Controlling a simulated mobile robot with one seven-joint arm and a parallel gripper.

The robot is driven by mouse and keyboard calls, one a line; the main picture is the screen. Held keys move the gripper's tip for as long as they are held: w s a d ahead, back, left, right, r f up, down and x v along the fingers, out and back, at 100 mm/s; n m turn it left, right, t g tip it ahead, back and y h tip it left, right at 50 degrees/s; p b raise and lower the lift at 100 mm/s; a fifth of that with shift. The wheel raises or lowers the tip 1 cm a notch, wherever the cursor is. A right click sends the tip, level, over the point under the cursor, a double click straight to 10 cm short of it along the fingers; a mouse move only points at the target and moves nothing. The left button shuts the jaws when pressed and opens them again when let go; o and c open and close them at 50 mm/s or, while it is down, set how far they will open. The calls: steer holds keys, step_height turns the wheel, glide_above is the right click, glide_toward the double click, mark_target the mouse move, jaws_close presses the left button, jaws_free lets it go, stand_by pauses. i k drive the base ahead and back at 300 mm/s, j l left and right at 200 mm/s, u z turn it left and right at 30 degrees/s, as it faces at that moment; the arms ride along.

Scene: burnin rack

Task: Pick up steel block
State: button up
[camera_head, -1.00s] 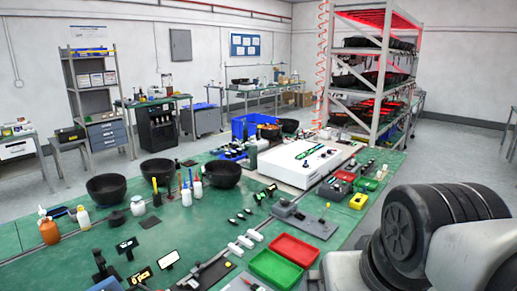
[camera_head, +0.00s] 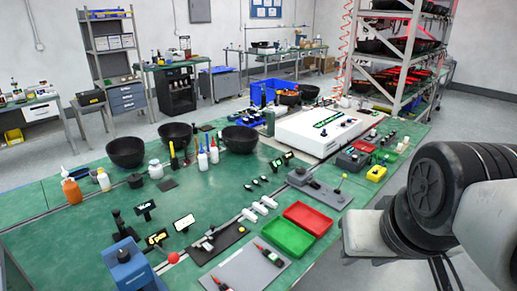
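I cannot pick out a steel block with certainty. A grey metal fixture (camera_head: 320,190) with a small raised block at its left end lies on the green bench (camera_head: 215,205). My arm (camera_head: 425,200) fills the right edge, with a dark round joint and pale links. My gripper is not clearly in view, so I cannot see it near any block.
A green tray (camera_head: 288,238) and a red tray (camera_head: 307,218) sit at the bench's right side. A blue device (camera_head: 130,268) stands front left. Black bowls (camera_head: 126,152) and bottles stand behind. Bare green bench lies front left.

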mark_target(206, 247)
steer(key=i+l+u, duration=0.4)
steer(key=i+l, duration=0.2)
steer(key=u, duration=1.25)
steer(key=i+l, duration=0.05)
